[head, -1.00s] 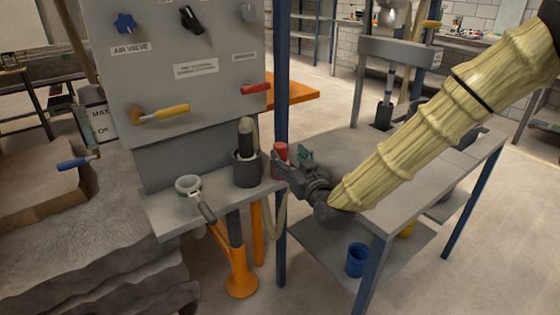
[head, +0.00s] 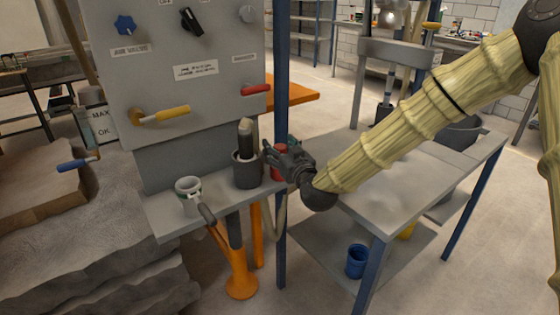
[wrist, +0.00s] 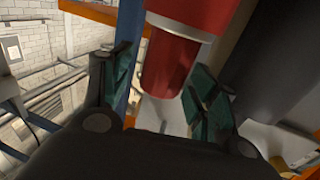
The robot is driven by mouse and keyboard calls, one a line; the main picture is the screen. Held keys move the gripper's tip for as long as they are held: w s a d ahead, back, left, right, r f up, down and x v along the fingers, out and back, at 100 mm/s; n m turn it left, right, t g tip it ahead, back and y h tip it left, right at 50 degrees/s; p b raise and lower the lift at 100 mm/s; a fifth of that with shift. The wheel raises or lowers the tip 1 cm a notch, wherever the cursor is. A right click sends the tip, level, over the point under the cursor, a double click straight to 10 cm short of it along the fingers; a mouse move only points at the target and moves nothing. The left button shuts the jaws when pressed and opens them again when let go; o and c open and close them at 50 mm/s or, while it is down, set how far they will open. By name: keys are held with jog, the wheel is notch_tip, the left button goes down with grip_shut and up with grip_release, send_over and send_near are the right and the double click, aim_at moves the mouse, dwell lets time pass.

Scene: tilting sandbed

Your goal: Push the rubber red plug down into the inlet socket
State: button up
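The red plug (head: 279,164) stands at the right end of the grey shelf below the valve panel, partly hidden behind my gripper. In the wrist view the plug (wrist: 170,66) is large and close, with a wider upper part, a pale band and a narrower red lower part. My gripper (head: 280,149) is at the plug in the head view. In the wrist view the fingers (wrist: 158,66) are spread, one on each side of the plug's narrower part, with a gap on the left. Contact on the right is unclear. I cannot make out the inlet socket.
A dark cup (head: 247,172) holding an upright handled tool stands just left of the plug. A white cup (head: 187,196) is farther left on the shelf. A blue post (head: 282,80) rises close behind my gripper. A grey table (head: 385,205) is to the right.

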jog(key=c, duration=1.2)
jog(key=shift+r, duration=0.1)
jog(key=shift+c, duration=0.2)
